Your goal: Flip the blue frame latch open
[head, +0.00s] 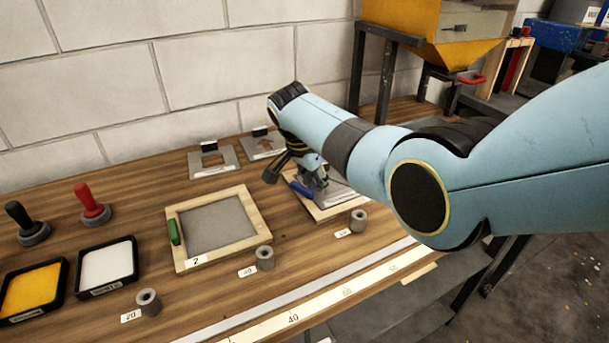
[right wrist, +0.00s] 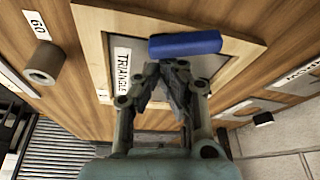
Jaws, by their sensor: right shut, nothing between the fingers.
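The blue latch (head: 301,189) is a short bar on the wooden frame (head: 322,215), which is partly hidden by my right arm. In the right wrist view the blue latch (right wrist: 186,44) lies across the frame's edge, near a label reading "TRIANGLE" (right wrist: 122,72). My right gripper (head: 316,180) is shut and empty, just beside the latch. In the right wrist view its fingertips (right wrist: 173,66) sit just below the bar. Whether they touch it I cannot tell. My left gripper is not in view.
A second wooden frame (head: 178,256) with a green latch (head: 173,232) lies to the left. Grey cylinders (head: 265,258) stand along the front, before a long ruler (head: 350,287). Yellow (head: 33,290) and white (head: 107,267) trays and two knobbed tools (head: 92,203) are at left.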

